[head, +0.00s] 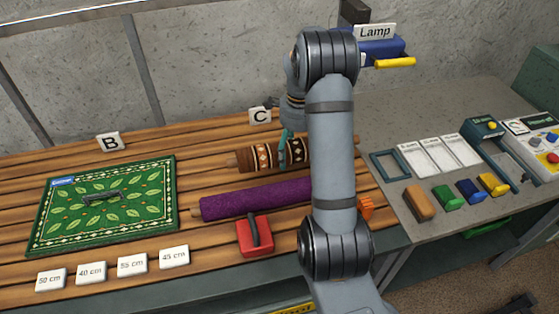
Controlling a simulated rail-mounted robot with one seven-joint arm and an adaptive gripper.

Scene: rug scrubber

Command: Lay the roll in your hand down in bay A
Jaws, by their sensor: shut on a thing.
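A brown roll with dark and cream patterned bands (263,157) is at the back of the slatted table (215,258), in front of the C sign (260,116). My gripper (284,160) is shut on its middle; its teal fingers show against the bands. My arm hides part of the roll's right side. I cannot tell whether the roll touches the slats. A purple roll (255,198) lies in front of it. No A sign is visible, so bay A cannot be identified.
A green leaf-patterned rug (70,220) lies flat before the B sign (109,142), with a grey piece (103,196) on it. Length cards (132,265) and a red block (254,239) line the front. Coloured blocks (447,198) stand on the right counter. A Lamp sign (375,31) is behind.

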